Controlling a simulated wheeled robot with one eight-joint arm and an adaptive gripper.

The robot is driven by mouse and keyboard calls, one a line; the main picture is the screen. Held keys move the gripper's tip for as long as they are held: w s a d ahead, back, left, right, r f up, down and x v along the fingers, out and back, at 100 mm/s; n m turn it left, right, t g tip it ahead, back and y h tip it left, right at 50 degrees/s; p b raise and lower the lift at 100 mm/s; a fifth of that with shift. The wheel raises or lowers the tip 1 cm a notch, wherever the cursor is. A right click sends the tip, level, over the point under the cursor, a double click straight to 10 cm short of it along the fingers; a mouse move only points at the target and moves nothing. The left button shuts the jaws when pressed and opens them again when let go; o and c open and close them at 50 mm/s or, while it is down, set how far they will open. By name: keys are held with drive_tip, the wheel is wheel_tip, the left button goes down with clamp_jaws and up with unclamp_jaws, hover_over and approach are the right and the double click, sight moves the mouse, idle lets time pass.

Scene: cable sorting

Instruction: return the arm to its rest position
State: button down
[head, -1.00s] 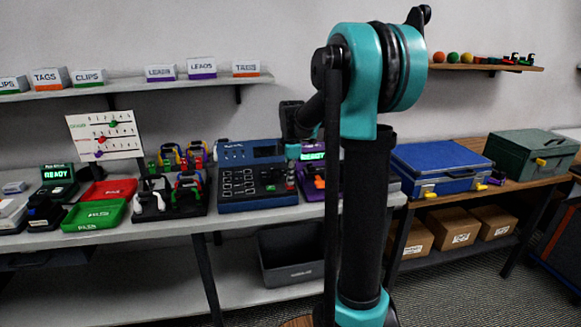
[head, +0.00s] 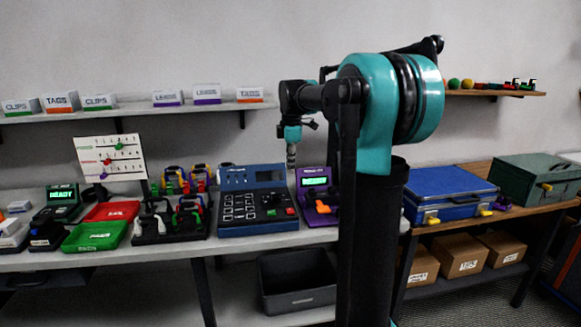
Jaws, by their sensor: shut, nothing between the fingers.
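My teal and black arm (head: 378,115) stands upright right of the middle. Its forearm reaches left at about shelf height and bends down at the wrist. My gripper (head: 291,160) hangs from it, pointing down, small in view. It is shut with nothing seen in it. In the picture it lies above the gap between the blue tester panel (head: 258,207) and the purple device with a green READY screen (head: 316,197), apart from both.
The grey bench (head: 165,252) holds a green tray (head: 95,236), a red tray (head: 111,212) and racks of coloured cables (head: 172,218). A wall shelf (head: 150,109) with labelled boxes runs behind. A blue case (head: 449,190) and a green case (head: 537,178) stand right. A grey bin (head: 297,281) sits below.

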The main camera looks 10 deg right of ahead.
drive_tip(key=s+d+f+m+t, duration=0.1)
drive_tip(key=s+f+m, duration=0.8)
drive_tip(key=s+f, duration=0.4)
drive_tip(key=s+f+m+t, duration=0.1)
drive_tip(key=s+f+m, duration=0.8)
drive_tip(key=s+f, duration=0.4)
drive_tip(key=s, duration=0.4)
drive_tip(key=shift+d+t, duration=0.35)
drive_tip(key=shift+t, duration=0.05)
drive_tip(key=shift+a+r, duration=0.1)
